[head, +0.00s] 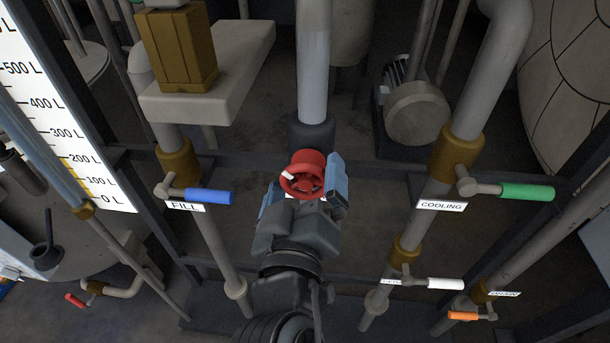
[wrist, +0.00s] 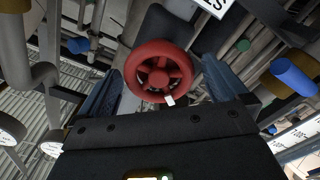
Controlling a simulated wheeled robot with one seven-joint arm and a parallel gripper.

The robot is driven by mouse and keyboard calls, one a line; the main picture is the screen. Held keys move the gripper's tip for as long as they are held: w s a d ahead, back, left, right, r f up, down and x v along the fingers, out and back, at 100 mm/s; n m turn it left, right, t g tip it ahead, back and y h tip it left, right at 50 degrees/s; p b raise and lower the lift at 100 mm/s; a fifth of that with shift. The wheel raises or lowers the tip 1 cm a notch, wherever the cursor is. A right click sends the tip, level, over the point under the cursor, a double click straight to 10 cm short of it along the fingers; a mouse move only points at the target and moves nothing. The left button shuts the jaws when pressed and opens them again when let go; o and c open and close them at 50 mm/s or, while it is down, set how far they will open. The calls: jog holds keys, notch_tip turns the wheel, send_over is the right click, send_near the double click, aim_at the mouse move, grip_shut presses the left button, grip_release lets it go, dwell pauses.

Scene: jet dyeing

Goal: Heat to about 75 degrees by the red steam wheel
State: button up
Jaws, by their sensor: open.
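The red steam wheel (head: 303,175) is a small spoked handwheel on the middle vertical pipe, with a white mark on its rim, at the left in the head view. In the wrist view the wheel (wrist: 159,71) is in the upper middle, and its white mark is at the lower right of the rim. My gripper (head: 303,183) is open, with one blue finger on each side of the wheel. In the wrist view, gaps show between the wheel and both fingers. I cannot tell how deep the fingers reach around it. No temperature display shows.
A blue FILL lever (head: 208,196) is left of my gripper. A green COOLING lever (head: 526,192), a white lever (head: 445,284) and an orange lever (head: 463,316) are to the right. A dark frame bar crosses behind. A litre scale (head: 62,120) stands at far left.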

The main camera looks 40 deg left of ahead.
jog(key=shift+b+v, duration=0.55)
jog(key=shift+v, duration=2.45)
dwell(5.0)
